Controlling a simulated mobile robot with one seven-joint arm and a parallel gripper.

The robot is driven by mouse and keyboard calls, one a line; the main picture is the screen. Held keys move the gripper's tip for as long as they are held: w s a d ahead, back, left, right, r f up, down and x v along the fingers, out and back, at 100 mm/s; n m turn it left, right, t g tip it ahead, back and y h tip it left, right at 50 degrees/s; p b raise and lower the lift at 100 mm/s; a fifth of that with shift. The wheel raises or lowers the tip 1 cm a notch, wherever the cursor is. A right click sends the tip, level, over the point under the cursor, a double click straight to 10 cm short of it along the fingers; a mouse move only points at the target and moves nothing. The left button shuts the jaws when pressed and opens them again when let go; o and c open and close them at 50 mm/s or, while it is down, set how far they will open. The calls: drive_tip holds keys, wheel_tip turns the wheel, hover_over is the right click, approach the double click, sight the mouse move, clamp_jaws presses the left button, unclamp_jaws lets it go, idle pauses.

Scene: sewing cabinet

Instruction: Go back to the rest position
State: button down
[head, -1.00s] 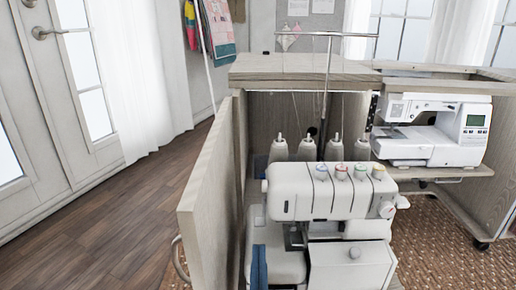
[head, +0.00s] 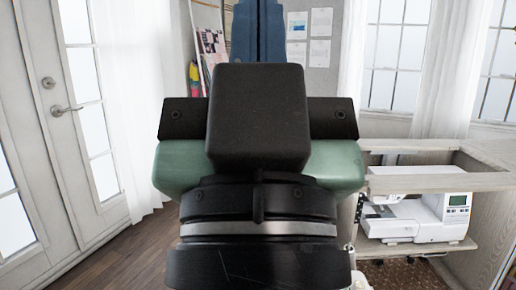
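My gripper (head: 258,32) is raised upright close in front of the head camera. Its black body and green wrist housing fill the middle of the view. Two blue fingers stand side by side and point up, and their tips are cut off by the top edge. Nothing held shows on the visible part. My arm hides most of the wooden sewing cabinet (head: 435,182) and nearly all of the serger in its left part.
A white sewing machine (head: 425,222) stands on a shelf in the cabinet at right. White double doors (head: 38,75) with glass panes are at left. Open wooden floor (head: 135,245) lies between. White curtains, windows and a grey pinboard (head: 325,65) are behind.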

wheel_tip(320, 180, up, 33)
drive_tip(key=p, duration=3.1)
drive_tip(key=shift+r, duration=0.2)
